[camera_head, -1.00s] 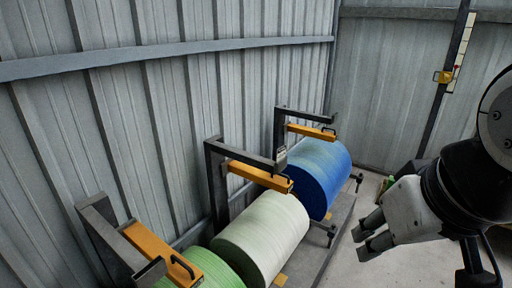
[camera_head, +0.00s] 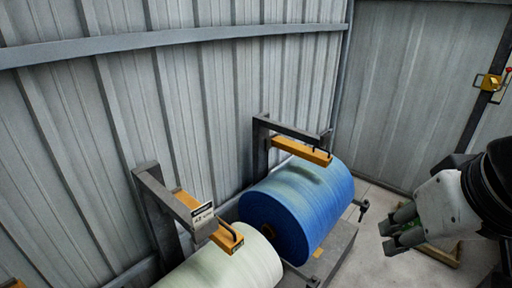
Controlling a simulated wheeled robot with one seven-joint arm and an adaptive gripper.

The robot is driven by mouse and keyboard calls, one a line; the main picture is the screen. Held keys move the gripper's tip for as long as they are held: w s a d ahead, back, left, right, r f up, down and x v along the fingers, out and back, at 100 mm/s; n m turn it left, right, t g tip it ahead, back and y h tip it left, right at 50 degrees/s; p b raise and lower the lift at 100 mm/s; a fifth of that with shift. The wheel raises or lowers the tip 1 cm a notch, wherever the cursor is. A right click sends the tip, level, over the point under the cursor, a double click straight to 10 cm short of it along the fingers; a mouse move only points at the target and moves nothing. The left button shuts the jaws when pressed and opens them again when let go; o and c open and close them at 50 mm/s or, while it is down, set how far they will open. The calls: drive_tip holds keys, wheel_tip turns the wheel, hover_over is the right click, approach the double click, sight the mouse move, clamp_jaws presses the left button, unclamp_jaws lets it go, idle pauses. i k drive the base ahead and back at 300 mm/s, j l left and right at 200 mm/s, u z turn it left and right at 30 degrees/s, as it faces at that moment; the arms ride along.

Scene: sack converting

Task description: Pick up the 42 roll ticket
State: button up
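A small white ticket (camera_head: 203,215) with a dark header hangs on the grey arm of the middle roll stand; its print is too small to read surely, though it may say 42. It is above the pale roll (camera_head: 236,268), beside that stand's yellow bar (camera_head: 226,238). My gripper (camera_head: 387,238) is at the right, well apart from the ticket, with its fingers pointing left. The fingers are spread with a gap between them, and nothing shows in the gap.
A blue roll (camera_head: 298,207) sits on its stand beyond the pale one, under another yellow bar (camera_head: 301,151). Grey arms jut from the stands. A corrugated wall (camera_head: 210,90) closes the left side. Bare floor (camera_head: 385,270) shows between the blue roll and my gripper.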

sight(202, 215)
drive_tip(key=i+l+u, duration=0.4)
drive_tip(key=l+u, duration=0.15)
drive_tip(key=l, duration=0.15)
drive_tip(key=i+l+u, duration=0.25)
drive_tip(key=l, duration=0.2)
drive_tip(key=k+u, duration=0.1)
drive_tip(key=u, duration=0.4)
